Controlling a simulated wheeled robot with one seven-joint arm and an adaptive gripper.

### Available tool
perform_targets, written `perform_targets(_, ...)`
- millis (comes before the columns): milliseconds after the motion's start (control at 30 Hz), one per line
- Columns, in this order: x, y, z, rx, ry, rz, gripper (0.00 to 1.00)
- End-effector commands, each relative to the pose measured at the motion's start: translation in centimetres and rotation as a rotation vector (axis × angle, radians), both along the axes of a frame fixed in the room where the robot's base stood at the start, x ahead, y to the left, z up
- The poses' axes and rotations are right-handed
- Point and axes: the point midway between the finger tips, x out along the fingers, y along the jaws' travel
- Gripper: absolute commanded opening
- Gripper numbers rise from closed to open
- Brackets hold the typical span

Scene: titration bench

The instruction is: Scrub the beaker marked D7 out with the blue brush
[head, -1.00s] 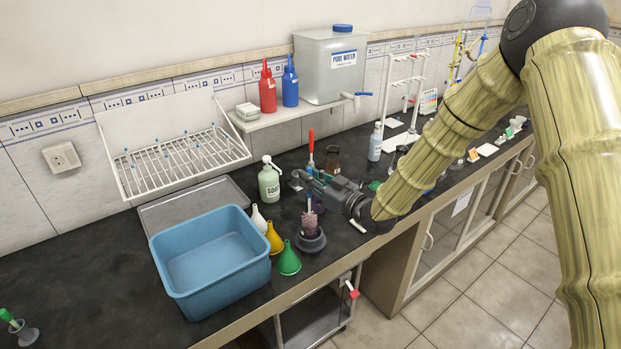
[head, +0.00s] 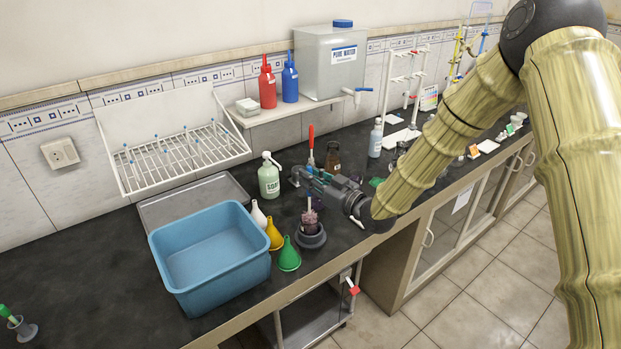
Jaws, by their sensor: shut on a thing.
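My gripper (head: 298,178) reaches left over the bench, in front of the soap bottle. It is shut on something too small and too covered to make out. Below its body stands a small purplish vessel (head: 310,221) in a round dark holder (head: 311,239). A thin pale, bluish stick (head: 309,204) rises from the vessel. I cannot tell whether this stick is the blue brush or whether my gripper holds it. No D7 mark is readable. A red handle (head: 311,133) stands upright behind my gripper, its lower part hidden.
A blue basin (head: 210,290), white, yellow and green funnels (head: 288,256) and a soap bottle (head: 269,180) stand left of the holder. A brown bottle (head: 333,157) stands behind. A green-handled brush (head: 8,314) is far left. The bench's front edge is close.

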Motion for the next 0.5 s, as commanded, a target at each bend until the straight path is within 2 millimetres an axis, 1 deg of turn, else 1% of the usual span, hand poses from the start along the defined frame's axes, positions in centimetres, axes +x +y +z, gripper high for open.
perform_targets(500,0.0,0.0,-0.44,0.0,0.0,0.0,0.0)
